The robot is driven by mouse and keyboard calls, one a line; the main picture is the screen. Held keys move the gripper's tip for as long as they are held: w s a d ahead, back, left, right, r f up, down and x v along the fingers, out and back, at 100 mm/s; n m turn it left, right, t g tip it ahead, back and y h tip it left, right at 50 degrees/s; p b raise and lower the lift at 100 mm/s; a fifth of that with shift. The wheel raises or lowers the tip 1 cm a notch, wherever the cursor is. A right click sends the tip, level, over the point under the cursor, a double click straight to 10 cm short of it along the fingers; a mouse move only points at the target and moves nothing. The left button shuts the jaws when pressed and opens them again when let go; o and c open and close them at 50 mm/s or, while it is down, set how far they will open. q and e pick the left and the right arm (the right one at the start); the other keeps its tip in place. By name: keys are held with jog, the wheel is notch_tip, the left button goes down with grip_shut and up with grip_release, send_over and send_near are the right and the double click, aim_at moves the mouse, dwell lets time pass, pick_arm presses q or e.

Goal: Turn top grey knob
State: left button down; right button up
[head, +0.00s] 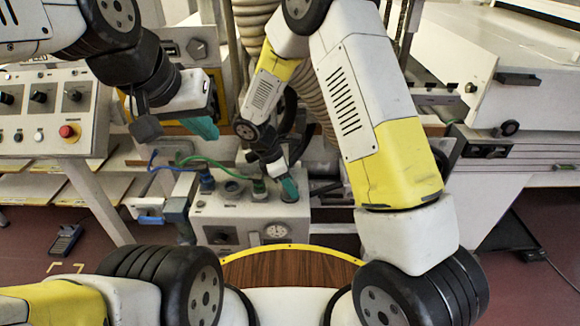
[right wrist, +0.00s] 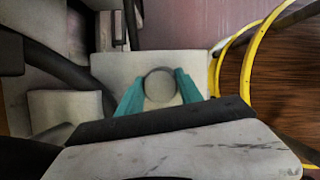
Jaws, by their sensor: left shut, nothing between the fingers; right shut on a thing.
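The grey knob (right wrist: 159,83) is round and shows in the right wrist view between two teal fingers, on top of a pale box. My right gripper (right wrist: 159,92) is shut on it, with one finger on each side. In the head view my right gripper (head: 289,189) reaches down to the right end of the top of the white box (head: 210,217) and hides the knob there. My left gripper (head: 203,128) is shut and empty, held in the air up and left of the box.
Blue (head: 206,179) and green (head: 258,187) hose connectors stand on the box top, left of my right gripper. A gauge (head: 276,230) is on the box front. A control panel with a red button (head: 67,131) stands at left. Corrugated hoses (head: 318,95) hang behind.

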jog(key=shift+m+g, duration=0.5)
jog(key=shift+m, duration=0.6)
jog(key=o, duration=1.4)
jog(key=shift+c, duration=0.2)
jog(key=shift+r, duration=0.1)
jog(key=v, duration=0.7)
jog(key=shift+a+r, duration=0.25)
jog(key=shift+r, duration=0.05)
jog(key=shift+s, duration=0.1)
